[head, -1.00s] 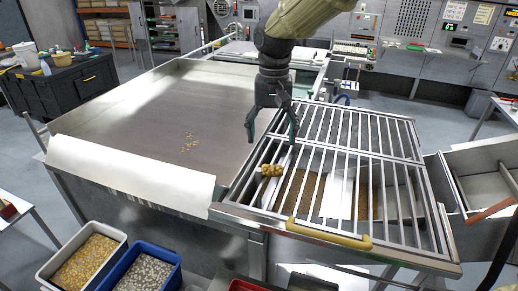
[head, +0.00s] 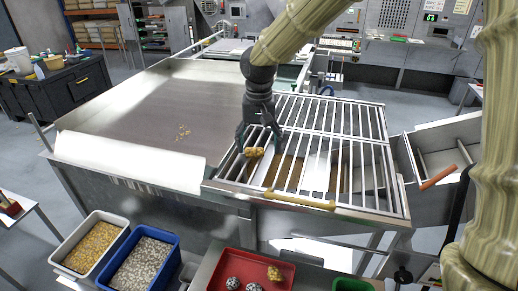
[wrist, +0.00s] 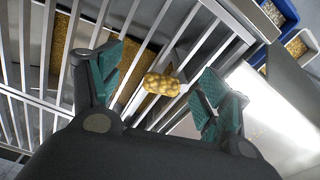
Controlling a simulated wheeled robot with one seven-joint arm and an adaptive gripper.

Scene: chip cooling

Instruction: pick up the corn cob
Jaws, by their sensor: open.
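The corn cob (head: 254,152) is a short, knobbly yellow-brown piece lying on the metal bars of the grate (head: 325,118), near its left edge. In the wrist view the corn cob (wrist: 162,84) lies across the bars, between and a little beyond my two teal-padded fingers. My gripper (head: 259,136) points down just above the cob in the head view. It also shows in the wrist view (wrist: 160,88), with its fingers wide apart and nothing held between them. I cannot tell whether a finger touches the bars.
A yellow handle (head: 300,200) runs along the grate's front edge. The wide steel table (head: 150,105) at left is mostly bare, with a few crumbs. A red tray (head: 225,262), a blue bin (head: 145,262) and a white bin (head: 92,246) stand in front, lower down.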

